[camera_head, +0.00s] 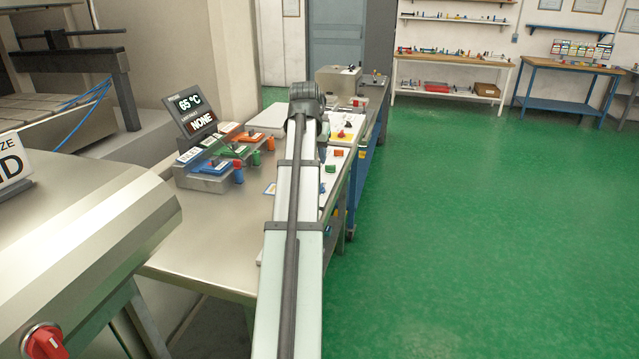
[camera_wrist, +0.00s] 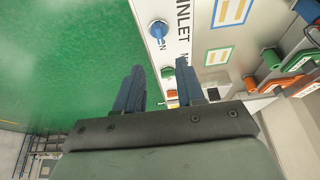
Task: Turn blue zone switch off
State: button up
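The zone switch box (camera_head: 205,183) stands on the steel table in the head view, with blue, green and orange switches in a stepped row. The blue zone switch (camera_head: 215,165) is nearest, with a blue post (camera_head: 238,172) beside it. Its lever position is too small to tell. In the wrist view, green (camera_wrist: 298,60) and orange (camera_wrist: 268,88) switches show at the right edge, and the blue one is mostly cut off. My gripper (camera_wrist: 160,78) is open and empty, left of the box in that view. My arm hides it in the head view.
A white panel marked INLET (camera_wrist: 177,50) lies near my fingers, with a blue knob (camera_wrist: 158,30) and small green and orange parts. A display (camera_head: 192,112) behind the box reads 65 °C and NONE. Green floor (camera_head: 470,220) is open to the right.

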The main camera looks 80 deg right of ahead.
jog(key=x, duration=1.3)
jog(key=shift+c, duration=0.4)
grip_shut()
